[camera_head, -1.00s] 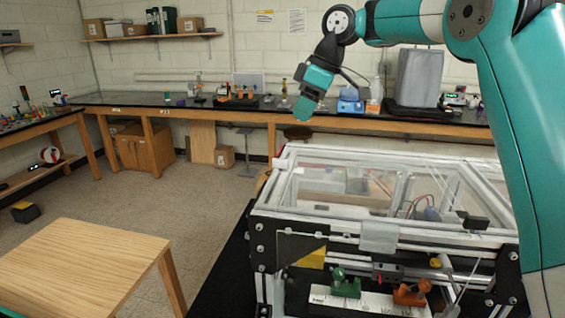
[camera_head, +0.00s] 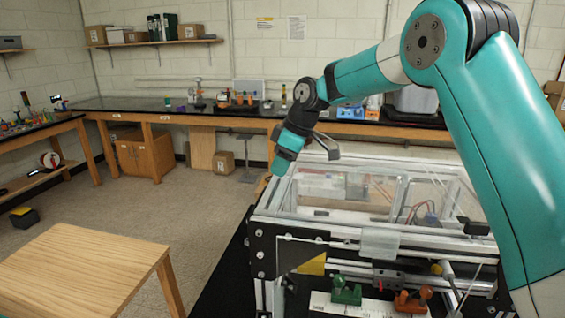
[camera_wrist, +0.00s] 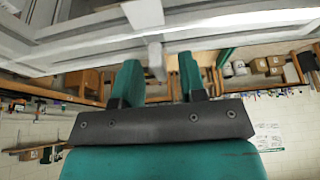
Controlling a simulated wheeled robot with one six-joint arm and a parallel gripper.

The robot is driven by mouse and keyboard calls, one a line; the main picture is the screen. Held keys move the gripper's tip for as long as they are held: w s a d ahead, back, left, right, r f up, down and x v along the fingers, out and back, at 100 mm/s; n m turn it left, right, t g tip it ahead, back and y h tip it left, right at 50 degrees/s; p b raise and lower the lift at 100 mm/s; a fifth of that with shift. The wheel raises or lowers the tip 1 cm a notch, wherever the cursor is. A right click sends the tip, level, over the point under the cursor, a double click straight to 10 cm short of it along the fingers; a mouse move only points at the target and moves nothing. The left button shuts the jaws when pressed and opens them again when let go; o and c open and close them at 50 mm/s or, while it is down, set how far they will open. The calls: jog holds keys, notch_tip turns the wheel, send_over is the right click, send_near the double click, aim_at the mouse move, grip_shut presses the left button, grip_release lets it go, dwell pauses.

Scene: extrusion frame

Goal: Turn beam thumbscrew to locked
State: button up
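My gripper (camera_head: 284,165) points down by the left back corner of the extrusion frame (camera_head: 262,255) in the head view. In the wrist view my gripper (camera_wrist: 160,78) has its two teal fingers apart. A small grey upright piece (camera_wrist: 157,62) shows between the fingers; I cannot tell whether they touch it. A pale block (camera_wrist: 143,13) sits on the frame rail just beyond. I cannot clearly identify the beam thumbscrew or its setting. A yellow knob (camera_head: 437,268) shows on the frame's front.
A green clamp (camera_head: 345,291) and an orange clamp (camera_head: 412,301) stand at the frame's front by a white ruled strip. Clear panels top the frame. A wooden table (camera_head: 80,270) stands at the left front. A long black-topped bench (camera_head: 230,117) lines the back wall.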

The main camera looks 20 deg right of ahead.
grip_shut()
jog(key=shift+m+b, duration=0.3)
jog(key=m+t+h+b, duration=0.1)
jog(key=m+b, duration=0.1)
jog(key=m, duration=0.1)
jog(key=shift+a+m, duration=0.1)
jog(key=shift+m, duration=0.3)
jog(key=m+h, duration=0.1)
jog(key=m, duration=0.1)
jog(key=m+t+b, duration=0.1)
jog(key=m, duration=0.1)
jog(key=shift+s+m+h, duration=0.1)
jog(key=shift+m+h, duration=0.2)
jog(key=shift+h, duration=0.1)
jog(key=m, duration=0.2)
jog(key=m+h, duration=0.1)
jog(key=m, duration=0.1)
jog(key=shift+a+r+h, duration=0.1)
jog(key=shift+h, duration=0.2)
jog(key=m, duration=0.2)
jog(key=m+h+p, duration=0.1)
jog(key=m, duration=0.1)
jog(key=shift+m+h, duration=0.3)
jog(key=shift+m, duration=0.3)
grip_release()
